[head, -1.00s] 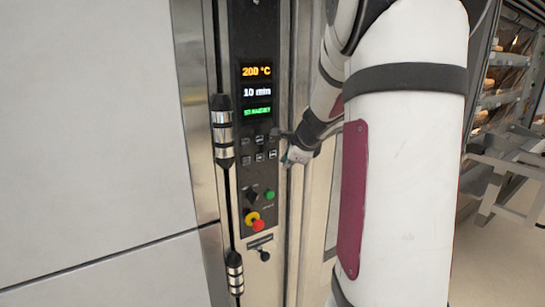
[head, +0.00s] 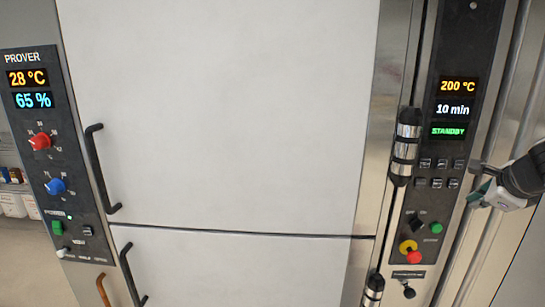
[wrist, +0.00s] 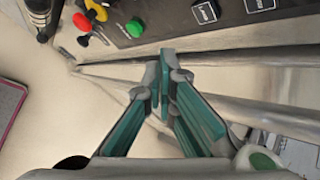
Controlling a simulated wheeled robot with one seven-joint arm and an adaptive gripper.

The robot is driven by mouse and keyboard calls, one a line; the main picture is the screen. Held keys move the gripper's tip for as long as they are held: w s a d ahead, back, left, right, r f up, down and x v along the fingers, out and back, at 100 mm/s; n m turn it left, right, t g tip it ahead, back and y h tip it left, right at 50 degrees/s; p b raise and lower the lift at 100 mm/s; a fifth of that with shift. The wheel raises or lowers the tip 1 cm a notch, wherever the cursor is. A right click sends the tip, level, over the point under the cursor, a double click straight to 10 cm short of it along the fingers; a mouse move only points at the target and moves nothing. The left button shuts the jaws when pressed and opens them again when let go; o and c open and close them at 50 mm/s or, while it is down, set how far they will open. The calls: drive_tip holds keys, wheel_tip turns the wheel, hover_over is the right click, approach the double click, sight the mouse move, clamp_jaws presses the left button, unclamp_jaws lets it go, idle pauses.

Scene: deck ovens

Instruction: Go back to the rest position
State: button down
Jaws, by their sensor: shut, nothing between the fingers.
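My gripper (head: 479,191) is at the right edge of the head view, beside the right border of the oven control panel (head: 426,215). Its fingers are shut and hold nothing. In the wrist view my gripper (wrist: 168,62) shows its teal-lined fingers together at the tips, with the panel's buttons beyond them at the top. Most of my arm is outside the head view. Whether the fingertips touch the panel edge cannot be told.
The panel's displays (head: 454,110) read 200 °C, 10 min and STANDBY. A prover panel (head: 50,150) stands at the left, reading 28 °C and 65 %. A large pale door (head: 230,110) with a black handle (head: 98,170) lies between. Metal rails (wrist: 250,110) run near my fingers.

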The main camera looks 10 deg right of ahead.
drive_tip(key=s+a+r+n+y, duration=0.1)
drive_tip(key=a+r+n+y, duration=0.15)
drive_tip(key=a+n, duration=0.7)
drive_tip(key=a+r+n+y, duration=0.1)
drive_tip(key=a+r+n, duration=0.25)
drive_tip(key=a, duration=1.15)
drive_tip(key=s+a+f+n+g, duration=0.2)
drive_tip(key=s+a+n, duration=1)
drive_tip(key=s+n, duration=0.3)
drive_tip(key=shift+s+a+f+g, duration=0.15)
drive_tip(key=shift+s+a+g, duration=0.15)
drive_tip(key=shift+s, duration=0.5)
drive_tip(key=shift+d, duration=0.1)
